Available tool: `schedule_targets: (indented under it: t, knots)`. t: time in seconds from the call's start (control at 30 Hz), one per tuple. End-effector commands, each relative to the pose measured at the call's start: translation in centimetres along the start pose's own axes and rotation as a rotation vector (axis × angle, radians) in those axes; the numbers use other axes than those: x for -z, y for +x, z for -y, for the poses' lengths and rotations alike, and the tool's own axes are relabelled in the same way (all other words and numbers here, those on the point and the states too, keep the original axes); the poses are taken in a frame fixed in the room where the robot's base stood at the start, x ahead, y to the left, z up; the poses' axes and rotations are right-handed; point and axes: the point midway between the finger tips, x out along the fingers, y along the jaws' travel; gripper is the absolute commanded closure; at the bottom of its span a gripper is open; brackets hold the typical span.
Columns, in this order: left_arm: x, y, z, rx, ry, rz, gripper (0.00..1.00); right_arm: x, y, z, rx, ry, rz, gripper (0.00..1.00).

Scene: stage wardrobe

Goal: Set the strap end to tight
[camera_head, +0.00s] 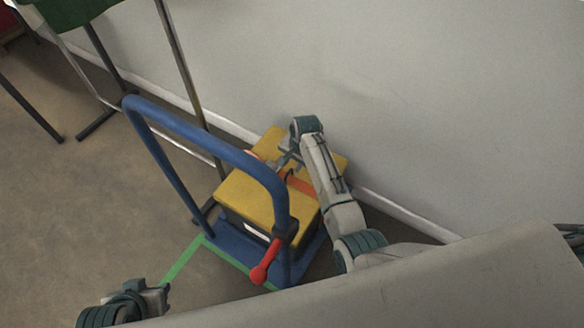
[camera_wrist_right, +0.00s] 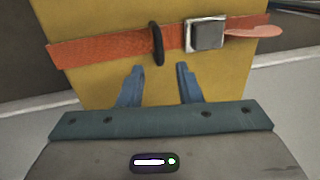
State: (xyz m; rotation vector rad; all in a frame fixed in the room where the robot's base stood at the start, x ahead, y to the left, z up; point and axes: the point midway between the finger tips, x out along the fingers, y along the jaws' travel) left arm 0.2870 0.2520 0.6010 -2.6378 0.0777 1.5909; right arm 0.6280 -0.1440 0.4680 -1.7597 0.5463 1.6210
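An orange strap (camera_wrist_right: 100,48) runs across the yellow top of a case (camera_wrist_right: 80,18) in the right wrist view. It passes a black loop (camera_wrist_right: 157,44) and a square metal buckle (camera_wrist_right: 205,34). The strap end (camera_wrist_right: 256,32), a paler orange tongue, sticks out to the right of the buckle. My right gripper (camera_wrist_right: 158,78) is open and empty, its blue fingers apart and pointing at the strap just below the loop. In the head view the right gripper (camera_head: 285,160) is above the yellow case (camera_head: 245,198). My left gripper (camera_head: 152,294) is low at the left, away from the case; its opening is unclear.
The case stands on a trolley with a blue tubular handle (camera_head: 200,128) rising on the left side. A red lever (camera_head: 263,265) hangs at the handle's near leg. A pale wall (camera_head: 430,110) is close behind. Open floor (camera_head: 80,210) is at the left.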

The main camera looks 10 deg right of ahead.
Motion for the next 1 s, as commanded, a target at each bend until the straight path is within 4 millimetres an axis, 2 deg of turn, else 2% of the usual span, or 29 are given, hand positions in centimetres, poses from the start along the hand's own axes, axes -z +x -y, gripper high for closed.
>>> schedule_targets:
  t: [0.03,0.2,0.53,0.57,0.7,1.0]
  knots:
    - [-0.1,0.4,-0.2,-0.006,-0.003,-0.013,0.64,0.0,1.0,0.0,-0.001,0.0,0.001,0.68]
    - [0.1,0.8,-0.5,-0.021,-0.011,-0.053,0.64,0.0,2.5,0.0,-0.001,0.0,0.001,0.68]
    - [0.2,0.8,-0.6,-0.025,-0.014,-0.064,0.64,0.0,2.8,0.0,0.001,0.0,-0.001,0.68]
    - [0.2,0.8,-0.6,-0.025,-0.014,-0.064,0.64,0.0,2.8,0.0,0.001,0.0,-0.001,0.7]
    - [0.2,0.8,-0.6,-0.025,-0.013,-0.064,0.64,0.0,2.8,0.0,0.001,0.0,-0.001,0.98]
    - [0.3,0.5,-0.6,-0.022,-0.012,-0.058,0.64,0.0,2.6,-0.2,-0.001,0.0,0.0,1.0]
